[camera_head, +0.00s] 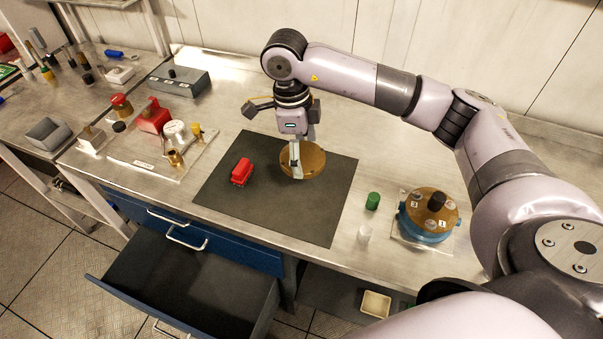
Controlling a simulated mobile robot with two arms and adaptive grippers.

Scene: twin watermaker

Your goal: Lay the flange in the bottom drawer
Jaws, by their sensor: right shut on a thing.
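The flange, a round brass-coloured disc (315,160), is at the right part of the dark mat (290,215) on the bench. My right gripper (295,168) reaches down from above and is shut on the disc's left side. Its fingers hide part of the disc, and I cannot tell whether the disc touches the mat. The lowest drawer in view (190,275) is pulled out below the bench front, at the lower left. Its visible inside is dark and empty. My left gripper is not in view.
A green cap (373,201), a small white cylinder (364,233) and a blue-and-brass housing (415,222) stand to the right. A plate with red fittings (153,150) sits at the left. The mat's front is clear.

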